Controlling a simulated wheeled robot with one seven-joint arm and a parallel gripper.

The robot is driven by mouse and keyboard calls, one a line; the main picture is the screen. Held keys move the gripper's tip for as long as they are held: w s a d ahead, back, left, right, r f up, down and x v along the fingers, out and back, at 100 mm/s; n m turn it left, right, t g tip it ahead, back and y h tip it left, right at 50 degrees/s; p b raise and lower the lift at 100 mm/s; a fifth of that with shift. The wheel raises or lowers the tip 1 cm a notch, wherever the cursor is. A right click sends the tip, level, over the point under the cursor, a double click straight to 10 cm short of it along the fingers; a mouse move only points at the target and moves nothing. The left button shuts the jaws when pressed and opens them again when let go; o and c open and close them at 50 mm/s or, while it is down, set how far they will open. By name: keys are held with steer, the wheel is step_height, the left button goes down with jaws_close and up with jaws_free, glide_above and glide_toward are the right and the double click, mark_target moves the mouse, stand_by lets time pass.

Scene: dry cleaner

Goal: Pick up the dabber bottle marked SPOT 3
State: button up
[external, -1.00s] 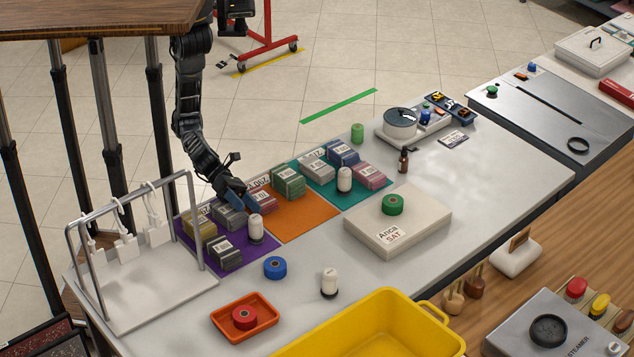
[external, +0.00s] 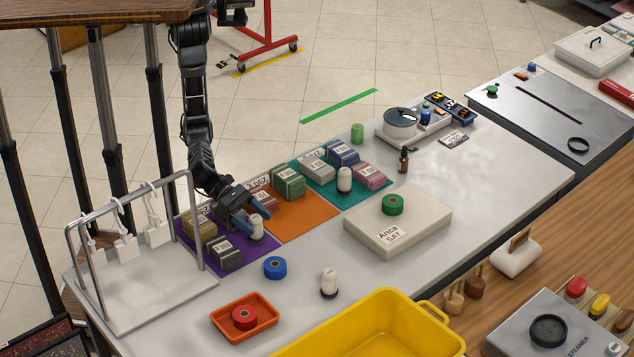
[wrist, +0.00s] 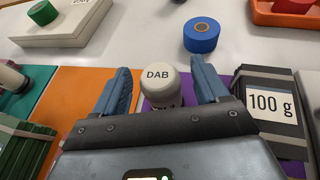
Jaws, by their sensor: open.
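A white dabber bottle (external: 256,233) stands upright on the purple mat (external: 262,268). In the wrist view this bottle (wrist: 161,88) has DAB on its cap and stands between the two blue fingers of my gripper (wrist: 162,76). My gripper (external: 246,215) is open around it, with a gap visible beside the cap. Its body label is mostly hidden, so I cannot read its number. Two similar bottles stand elsewhere: one on the teal mat (external: 344,180) and one on the bare counter (external: 329,283). Their numbers are too small to read.
Dark 100 g blocks (wrist: 271,104) sit close to the right finger in the wrist view. A blue roll (external: 275,268), an orange tray (external: 272,322) with a red roll, and a white box (external: 422,235) with a green roll lie around. A metal rack (external: 199,225) stands at left.

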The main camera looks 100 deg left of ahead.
steer(key=shift+x, duration=1.05)
steer(key=c, duration=1.1)
steer(key=shift+c, duration=0.2)
